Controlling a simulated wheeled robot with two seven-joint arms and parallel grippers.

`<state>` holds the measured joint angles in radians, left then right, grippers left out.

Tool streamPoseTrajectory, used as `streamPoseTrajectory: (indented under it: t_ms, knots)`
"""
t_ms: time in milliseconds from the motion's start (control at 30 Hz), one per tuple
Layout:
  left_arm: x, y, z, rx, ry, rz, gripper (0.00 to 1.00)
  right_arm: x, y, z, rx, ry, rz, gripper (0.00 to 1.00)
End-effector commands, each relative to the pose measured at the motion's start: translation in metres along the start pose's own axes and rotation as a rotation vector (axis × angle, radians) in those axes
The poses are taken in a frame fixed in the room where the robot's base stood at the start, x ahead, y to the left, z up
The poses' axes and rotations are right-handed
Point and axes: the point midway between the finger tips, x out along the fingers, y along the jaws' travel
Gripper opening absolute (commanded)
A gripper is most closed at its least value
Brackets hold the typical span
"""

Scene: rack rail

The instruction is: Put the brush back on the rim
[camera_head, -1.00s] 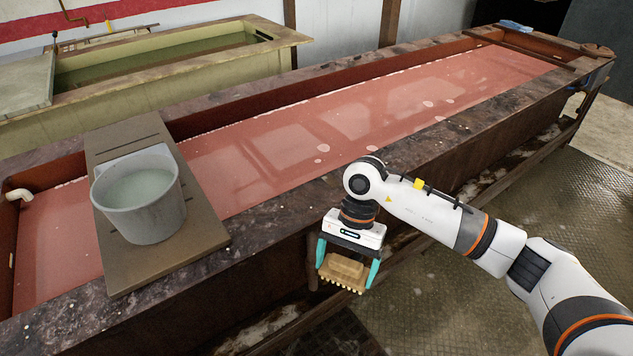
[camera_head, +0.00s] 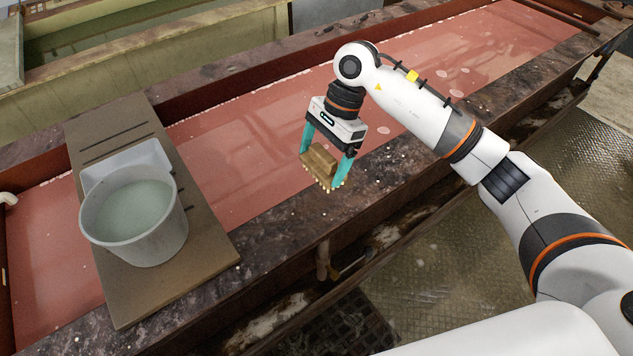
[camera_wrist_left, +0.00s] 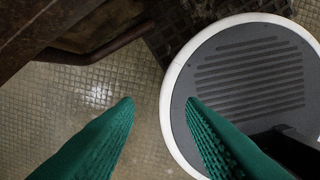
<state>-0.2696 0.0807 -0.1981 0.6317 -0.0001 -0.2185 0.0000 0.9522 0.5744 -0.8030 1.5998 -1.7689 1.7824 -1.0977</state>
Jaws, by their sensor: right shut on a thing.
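A wooden brush (camera_head: 321,166) with pale bristles is held in my right gripper (camera_head: 325,168) in the head view. The teal fingers are shut on its two sides and the bristles point down. The brush hangs tilted over the near side of the tank, around the inner edge of its stained rim (camera_head: 285,221). I cannot tell its exact height above the rim. My left gripper (camera_wrist_left: 158,102) shows only in the left wrist view, its green fingers apart with nothing between them, above the floor.
A grey bucket (camera_head: 136,222) of liquid and a white tray (camera_head: 128,165) stand on a board (camera_head: 205,246) across the tank. Reddish liquid (camera_head: 235,150) fills the tank. The rim right of the board looks clear. Metal floor (camera_head: 520,170) lies in front.

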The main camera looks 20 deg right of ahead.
Motion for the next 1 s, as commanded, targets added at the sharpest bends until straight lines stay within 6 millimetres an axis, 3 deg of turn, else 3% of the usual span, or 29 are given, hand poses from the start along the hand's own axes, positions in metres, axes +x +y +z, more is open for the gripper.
streamPoseTrajectory:
  t_ms: [200, 400, 533, 767, 1000]
  knots:
    - [-0.019, -0.007, -0.024, 0.001, 0.037, -0.009, 0.36, 0.035, -0.002, 0.012, 0.002, 0.003, -0.007, 0.60]
    - [-0.026, -0.011, -0.048, 0.003, 0.074, -0.015, 0.36, 0.055, -0.001, 0.020, -0.001, 0.001, -0.003, 0.60]
    - [-0.031, -0.010, -0.042, 0.003, 0.068, -0.014, 0.36, 0.067, -0.002, 0.024, 0.001, 0.001, -0.005, 0.60]
    - [-0.036, -0.005, -0.013, 0.002, 0.024, -0.008, 0.36, 0.089, -0.001, 0.033, -0.001, 0.001, -0.001, 0.60]
    - [-0.033, -0.006, -0.020, 0.001, 0.033, -0.008, 0.36, 0.091, -0.001, 0.034, -0.001, -0.001, -0.001, 0.60]
